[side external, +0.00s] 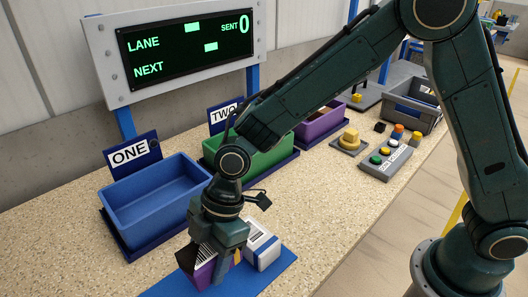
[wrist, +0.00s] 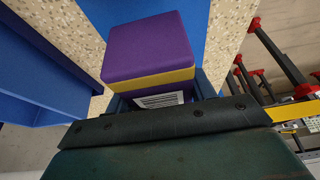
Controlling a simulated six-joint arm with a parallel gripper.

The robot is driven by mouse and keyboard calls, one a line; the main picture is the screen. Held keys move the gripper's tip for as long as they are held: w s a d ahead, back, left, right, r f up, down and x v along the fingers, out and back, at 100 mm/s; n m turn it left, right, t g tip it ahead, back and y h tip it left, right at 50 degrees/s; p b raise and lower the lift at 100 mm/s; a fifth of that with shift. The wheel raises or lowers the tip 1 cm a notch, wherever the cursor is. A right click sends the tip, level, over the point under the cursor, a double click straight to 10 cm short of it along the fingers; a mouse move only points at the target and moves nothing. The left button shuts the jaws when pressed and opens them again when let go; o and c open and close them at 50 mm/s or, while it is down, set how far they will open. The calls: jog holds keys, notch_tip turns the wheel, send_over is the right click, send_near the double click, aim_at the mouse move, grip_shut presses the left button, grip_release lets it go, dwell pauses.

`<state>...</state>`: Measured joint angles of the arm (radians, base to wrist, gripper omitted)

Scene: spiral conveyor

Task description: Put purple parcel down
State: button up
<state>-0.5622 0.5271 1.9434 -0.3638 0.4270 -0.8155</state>
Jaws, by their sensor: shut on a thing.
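The purple parcel (side external: 201,274) has a yellow band and a striped label. My gripper (side external: 211,262) is shut on it, pointing down in the side view. The wrist view shows the parcel (wrist: 150,45) between the jaws (wrist: 160,100), its purple face and yellow band clear and its barcode label partly covered. The parcel is over the left part of a blue mat (side external: 272,281) at the table's front. I cannot tell whether it touches the mat. A white and blue parcel (side external: 263,243) stands just right of my gripper on the mat.
An empty blue bin (side external: 155,205) marked ONE is close behind left. A green bin (side external: 270,150) marked TWO and a purple bin (side external: 320,122) stand farther back. A button panel (side external: 386,160) and a grey crate (side external: 412,105) are at right. The table right of the mat is clear.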

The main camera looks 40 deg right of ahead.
aim_at(211, 274)
jog(key=shift+f, duration=2.7)
jog(key=shift+f, duration=0.15)
jog(key=o, duration=1.1)
jog(key=shift+c, duration=0.2)
jog(key=v, duration=1.1)
jog(key=shift+d+r, duration=0.25)
jog(key=shift+r, duration=0.35)
